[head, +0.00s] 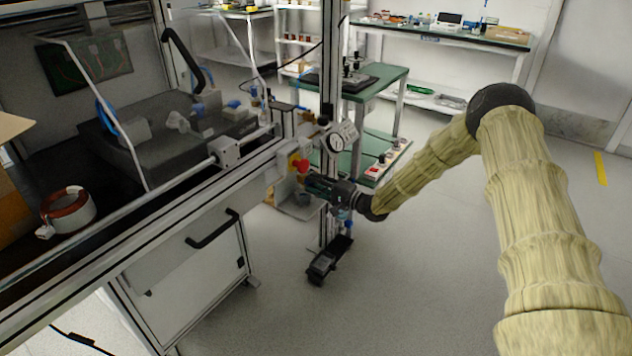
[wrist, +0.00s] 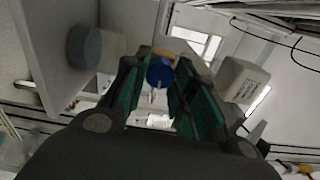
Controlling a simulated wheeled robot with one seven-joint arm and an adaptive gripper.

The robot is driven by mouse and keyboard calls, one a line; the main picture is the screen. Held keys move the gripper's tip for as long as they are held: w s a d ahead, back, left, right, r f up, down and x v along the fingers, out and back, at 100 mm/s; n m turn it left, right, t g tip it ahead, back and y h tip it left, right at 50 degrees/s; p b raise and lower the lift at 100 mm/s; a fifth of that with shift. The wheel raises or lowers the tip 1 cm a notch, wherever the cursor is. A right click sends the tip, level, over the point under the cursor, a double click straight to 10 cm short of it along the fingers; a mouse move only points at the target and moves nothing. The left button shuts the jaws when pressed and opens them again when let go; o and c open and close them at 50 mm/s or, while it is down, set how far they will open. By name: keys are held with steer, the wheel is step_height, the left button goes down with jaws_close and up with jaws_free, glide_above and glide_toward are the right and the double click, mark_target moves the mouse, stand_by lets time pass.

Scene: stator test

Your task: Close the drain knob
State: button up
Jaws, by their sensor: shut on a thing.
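A blue round knob (wrist: 160,73) shows in the wrist view between the green-padded fingers of my gripper (wrist: 163,62), near their tips. I take it to be the drain knob. The fingers are closed in around it. In the head view my gripper (head: 313,184) reaches left to the bench's front corner post, below the round pressure gauge (head: 337,138) and close to a red knob (head: 300,164). In the head view the drain knob is not clearly visible behind my gripper, so its turn angle cannot be told.
The test bench with its drawer handle (head: 213,229) fills the left. A grey cylinder (wrist: 85,47) is left of my fingers in the wrist view. A black foot pedal (head: 329,259) lies on the floor below. A green-topped table (head: 385,78) stands behind. The floor in front is clear.

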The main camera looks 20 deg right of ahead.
steer(key=shift+d+m, duration=0.1)
steer(key=shift+m, duration=0.5)
steer(key=o, duration=1)
steer(key=shift+o, duration=0.2)
steer(key=v, duration=1.2)
